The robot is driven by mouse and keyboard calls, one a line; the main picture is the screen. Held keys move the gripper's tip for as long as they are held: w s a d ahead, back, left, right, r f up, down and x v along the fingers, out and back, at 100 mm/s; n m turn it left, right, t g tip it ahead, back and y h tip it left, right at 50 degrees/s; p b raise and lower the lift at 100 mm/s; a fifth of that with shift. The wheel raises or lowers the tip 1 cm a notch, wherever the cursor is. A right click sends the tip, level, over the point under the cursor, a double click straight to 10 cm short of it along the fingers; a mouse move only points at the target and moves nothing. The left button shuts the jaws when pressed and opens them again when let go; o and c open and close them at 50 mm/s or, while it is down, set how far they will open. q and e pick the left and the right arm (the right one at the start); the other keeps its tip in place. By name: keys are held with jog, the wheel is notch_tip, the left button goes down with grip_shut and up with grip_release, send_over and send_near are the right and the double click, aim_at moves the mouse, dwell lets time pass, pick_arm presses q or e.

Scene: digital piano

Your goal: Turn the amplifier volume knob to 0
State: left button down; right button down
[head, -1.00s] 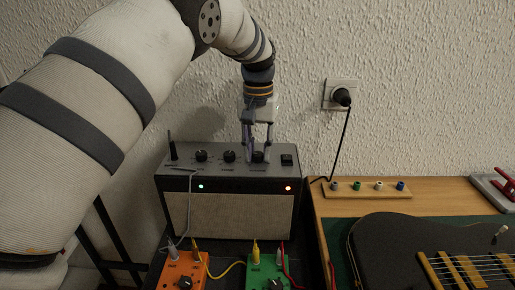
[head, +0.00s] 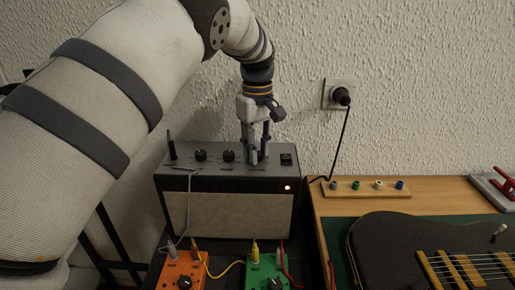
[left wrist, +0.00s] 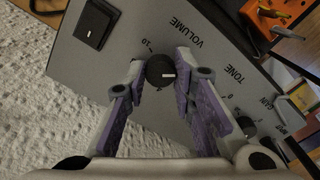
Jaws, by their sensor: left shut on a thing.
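The grey amplifier (head: 228,214) stands against the wall with several black knobs on its sloping top panel. In the left wrist view, the black volume knob (left wrist: 160,70) sits beside the printed word VOLUME. A short white mark on it points to the right of the picture. My left gripper (head: 258,160) reaches down from above and is shut on this knob; in the left wrist view its fingers (left wrist: 160,68) are on either side of it. In the head view the fingers mostly hide the knob. My right gripper is not in view.
A black switch (head: 287,160) is right of the knob, and a red light (head: 288,188) is lit on the front. Orange (head: 182,272) and green (head: 267,272) pedals with cables are in front. A dark guitar (head: 400,250) lies at the right.

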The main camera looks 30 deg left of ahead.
pick_arm(q)
jog(key=shift+n, duration=0.9)
jog(key=c, duration=1.3)
grip_release()
jog(key=shift+c, duration=0.2)
notch_tip(320, 180, up, 12)
jog(key=shift+f, duration=0.1)
